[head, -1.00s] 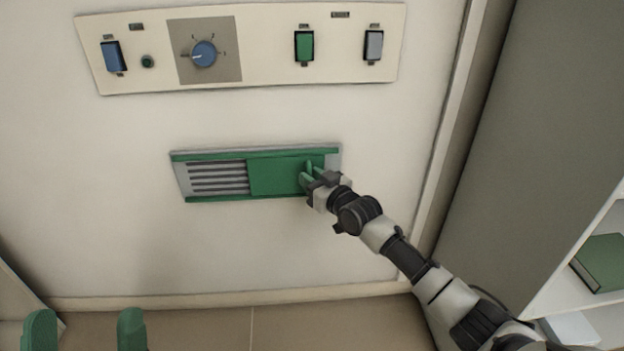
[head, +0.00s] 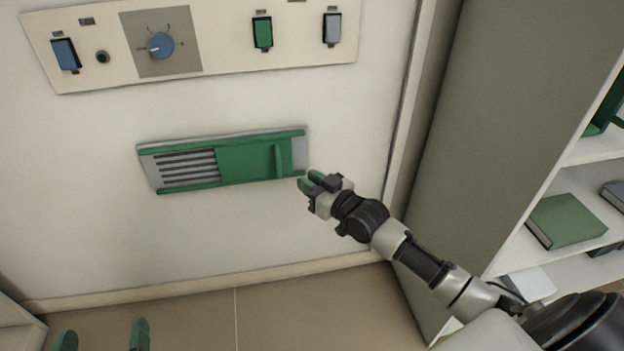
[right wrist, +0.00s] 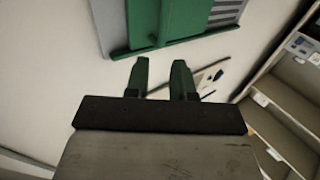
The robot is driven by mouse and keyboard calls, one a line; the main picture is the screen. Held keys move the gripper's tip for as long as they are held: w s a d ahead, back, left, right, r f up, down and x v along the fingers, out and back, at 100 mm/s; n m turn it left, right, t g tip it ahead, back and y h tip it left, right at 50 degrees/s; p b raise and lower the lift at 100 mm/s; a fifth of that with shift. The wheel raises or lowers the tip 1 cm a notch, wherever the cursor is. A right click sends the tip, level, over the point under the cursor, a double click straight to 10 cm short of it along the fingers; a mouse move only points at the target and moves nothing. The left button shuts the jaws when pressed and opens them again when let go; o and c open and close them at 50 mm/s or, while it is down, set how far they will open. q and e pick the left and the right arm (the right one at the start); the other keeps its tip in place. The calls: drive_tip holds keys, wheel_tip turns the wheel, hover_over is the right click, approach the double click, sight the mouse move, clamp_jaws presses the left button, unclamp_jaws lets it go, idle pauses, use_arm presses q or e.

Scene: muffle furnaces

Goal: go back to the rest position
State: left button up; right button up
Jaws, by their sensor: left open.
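The green-framed vent (head: 225,134) is on the pale wall below the control panel. Its green sliding cover (head: 245,161) with an upright handle (head: 279,160) stands to the right, leaving the grey slats (head: 188,168) bare at left. My right gripper (head: 309,183) is empty, just right of and below the handle, clear of it. In the right wrist view, its two green fingers (right wrist: 160,78) stand apart with a gap between them, and part of the vent (right wrist: 178,25) shows beyond them. My left gripper (head: 102,336) is open and empty at the bottom left edge, only its fingertips showing.
The control panel (head: 225,70) above has a blue knob (head: 160,45) and several switches. At right stands a grey-sided shelf unit (head: 500,130) with a green book (head: 566,220). Floor (head: 300,310) shows below the wall. Another pale unit (head: 18,325) edges in at lower left.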

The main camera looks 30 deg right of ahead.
drive_tip(key=shift+s+d, duration=0.1)
drive_tip(key=shift+s, duration=0.2)
